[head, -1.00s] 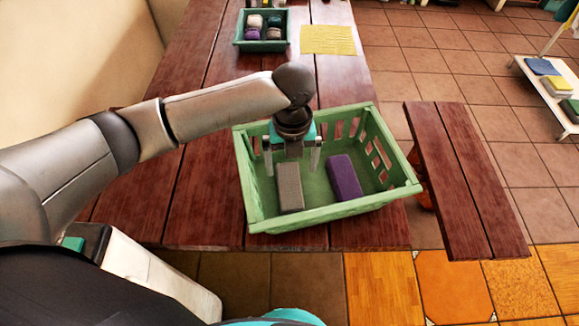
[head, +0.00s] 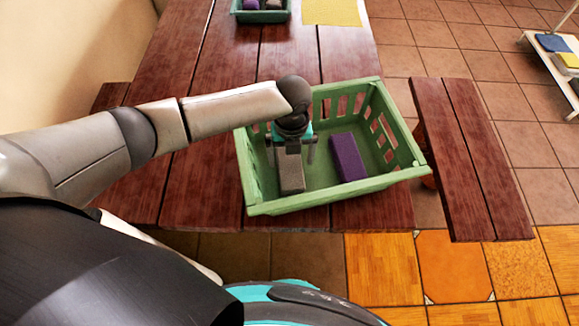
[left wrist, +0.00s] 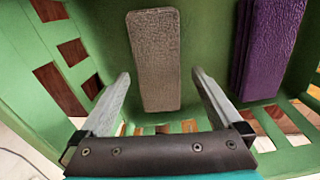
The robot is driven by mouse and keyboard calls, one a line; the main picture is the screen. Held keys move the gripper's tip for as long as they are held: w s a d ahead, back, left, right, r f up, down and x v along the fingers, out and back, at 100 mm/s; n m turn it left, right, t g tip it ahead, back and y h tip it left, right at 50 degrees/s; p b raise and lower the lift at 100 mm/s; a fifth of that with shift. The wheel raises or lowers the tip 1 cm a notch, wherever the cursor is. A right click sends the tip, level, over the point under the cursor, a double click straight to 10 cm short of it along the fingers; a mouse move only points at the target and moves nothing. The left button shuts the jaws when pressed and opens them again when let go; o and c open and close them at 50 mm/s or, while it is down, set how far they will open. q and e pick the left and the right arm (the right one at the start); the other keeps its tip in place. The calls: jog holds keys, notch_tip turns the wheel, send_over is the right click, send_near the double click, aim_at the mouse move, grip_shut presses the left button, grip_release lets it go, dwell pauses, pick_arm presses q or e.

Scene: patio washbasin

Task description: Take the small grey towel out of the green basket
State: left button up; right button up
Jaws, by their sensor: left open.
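The small grey towel (head: 291,178) lies folded on the floor of the green basket (head: 330,205), on its left side. It also shows in the left wrist view (left wrist: 155,60), lying ahead of and between my fingers. My left gripper (head: 292,160) is inside the basket, pointing down over the grey towel. It is open, and its fingers (left wrist: 158,85) stand apart on either side of the towel; I cannot tell whether they touch it. A purple folded towel (head: 347,157) lies to the right in the same basket and shows in the left wrist view (left wrist: 270,45). My right gripper is not in view.
The basket stands near the front edge of a wooden table (head: 200,185). A bench (head: 470,150) is to the right. A smaller green tray (head: 262,16) with folded cloths and a yellow mat (head: 333,11) lie at the back. A low shelf (head: 555,65) holds cloths at the far right.

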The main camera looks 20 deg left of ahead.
aim_at(290, 163)
pick_arm(q)
jog(key=f, duration=0.2)
jog(key=f+b, duration=0.1)
jog(key=f, duration=0.1)
jog(key=shift+a+f, duration=0.2)
jog(key=shift+f, duration=0.05)
jog(key=shift+c, duration=0.2)
jog(key=c, duration=1.3)
jog(key=shift+r, duration=0.15)
